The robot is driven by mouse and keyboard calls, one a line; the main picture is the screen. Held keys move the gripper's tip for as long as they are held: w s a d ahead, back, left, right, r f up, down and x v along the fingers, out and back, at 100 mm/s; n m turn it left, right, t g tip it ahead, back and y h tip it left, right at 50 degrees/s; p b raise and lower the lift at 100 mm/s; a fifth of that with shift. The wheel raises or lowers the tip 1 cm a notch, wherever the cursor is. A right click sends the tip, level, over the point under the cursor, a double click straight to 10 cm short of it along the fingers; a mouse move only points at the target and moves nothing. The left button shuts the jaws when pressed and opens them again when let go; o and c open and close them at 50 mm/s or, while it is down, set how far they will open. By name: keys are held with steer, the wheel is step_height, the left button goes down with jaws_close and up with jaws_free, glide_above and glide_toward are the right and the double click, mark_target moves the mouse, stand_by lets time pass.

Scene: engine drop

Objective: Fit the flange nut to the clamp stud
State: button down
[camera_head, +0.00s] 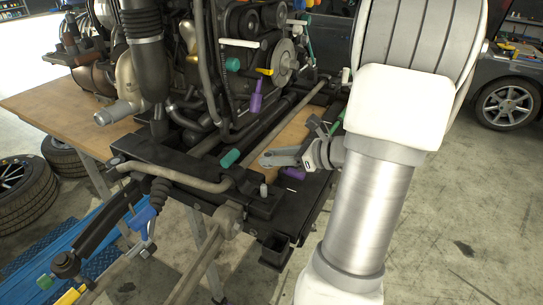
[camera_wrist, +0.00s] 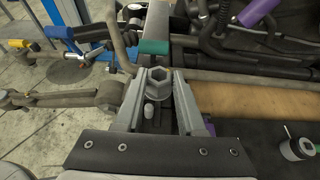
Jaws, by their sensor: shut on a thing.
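The flange nut (camera_wrist: 158,80) is a grey hex nut with a wider flange. My gripper (camera_wrist: 159,88) is shut on it, with one fingertip on each side, and the nut's open hole faces the camera. In the head view my gripper (camera_head: 268,160) is above the black frame corner, and the nut cannot be made out there. A short grey stud (camera_head: 264,190) stands upright on a black clamp block. In the wrist view the stud (camera_wrist: 149,110) shows between my fingers, apart from the nut in the picture. The height gap between them is hard to tell.
A teal cap (camera_head: 230,158) and a bent brown bar (camera_head: 180,178) lie close to my gripper. The engine (camera_head: 215,60) rises behind, with a purple part (camera_head: 256,98) on it. A wooden tabletop (camera_head: 50,103) shows at left. Open floor lies at right.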

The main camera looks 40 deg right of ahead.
steer(key=shift+w+a+r, duration=0.1)
steer(key=shift+w+a, duration=0.05)
steer(key=shift+a, duration=0.55)
steer(key=b, duration=0.4)
glide_above(269, 197)
steer(key=shift+f, duration=2.85)
steer(key=shift+f, duration=0.2)
steer(key=shift+f+b, duration=2.1)
steer(key=shift+f, duration=0.25)
steer(key=shift+c, duration=2.2)
jaws_free()
